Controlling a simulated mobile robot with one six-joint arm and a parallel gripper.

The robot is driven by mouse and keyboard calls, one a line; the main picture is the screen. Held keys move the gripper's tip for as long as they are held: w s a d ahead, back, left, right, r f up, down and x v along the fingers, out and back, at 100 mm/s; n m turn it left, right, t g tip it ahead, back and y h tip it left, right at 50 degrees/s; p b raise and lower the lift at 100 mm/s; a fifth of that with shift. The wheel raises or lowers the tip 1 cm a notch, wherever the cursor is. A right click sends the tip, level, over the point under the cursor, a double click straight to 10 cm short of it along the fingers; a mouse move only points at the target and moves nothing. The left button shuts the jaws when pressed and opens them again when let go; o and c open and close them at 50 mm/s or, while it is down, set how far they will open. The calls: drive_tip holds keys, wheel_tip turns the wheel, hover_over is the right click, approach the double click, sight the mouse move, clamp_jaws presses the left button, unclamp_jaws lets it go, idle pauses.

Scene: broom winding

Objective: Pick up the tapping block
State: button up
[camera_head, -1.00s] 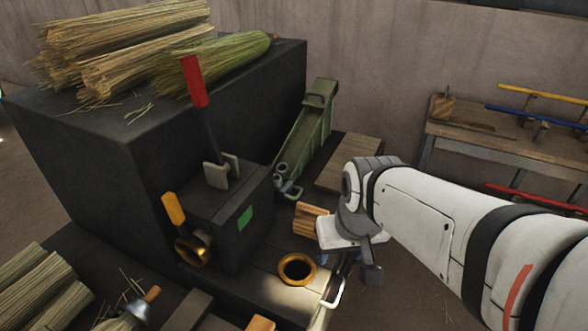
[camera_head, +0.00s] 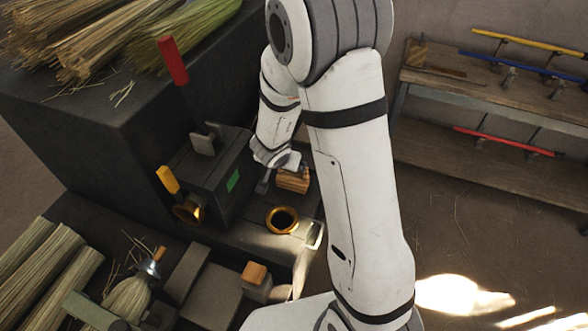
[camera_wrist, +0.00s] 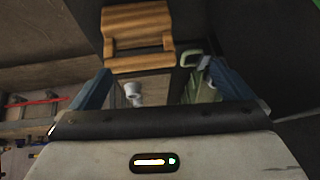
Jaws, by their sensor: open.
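A light wooden block (camera_head: 293,180), which looks like the tapping block, lies on the dark bench just right of my gripper (camera_head: 268,175) in the head view. In the wrist view a wooden block (camera_wrist: 138,25) with a slot shows at the top, just beyond the blue-grey fingertips of my gripper (camera_wrist: 158,78). The fingers are apart with nothing held between them. In the head view my fingers are small and partly hidden, so I cannot tell whether they touch the block.
A brass-rimmed hole (camera_head: 282,219) is in the bench in front of the block. A dark machine box (camera_head: 205,185) with a red lever (camera_head: 173,60) stands to the left. A green chute (camera_wrist: 205,88) shows in the wrist view. Another wood-topped block (camera_head: 254,272) sits nearer.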

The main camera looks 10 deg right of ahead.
sight(294, 174)
drive_tip(key=shift+m+g+h, duration=0.3)
drive_tip(key=shift+m+h, duration=0.1)
drive_tip(key=shift+h, duration=0.3)
drive_tip(key=d+f, duration=0.1)
drive_tip(key=f, duration=0.1)
drive_tip(key=w+d+f+b, duration=0.1)
drive_tip(key=f, duration=0.2)
drive_tip(key=d+f+b, duration=0.1)
drive_tip(key=f, duration=0.2)
drive_tip(key=shift+w+d, duration=0.25)
drive_tip(key=shift+w, duration=0.1)
drive_tip(key=shift+w+d+f, duration=0.15)
drive_tip(key=shift+w+f, duration=0.1)
drive_tip(key=shift+f, duration=0.05)
drive_tip(key=shift+c, duration=0.4)
drive_tip(key=c, duration=0.8)
drive_tip(key=shift+r, duration=0.1)
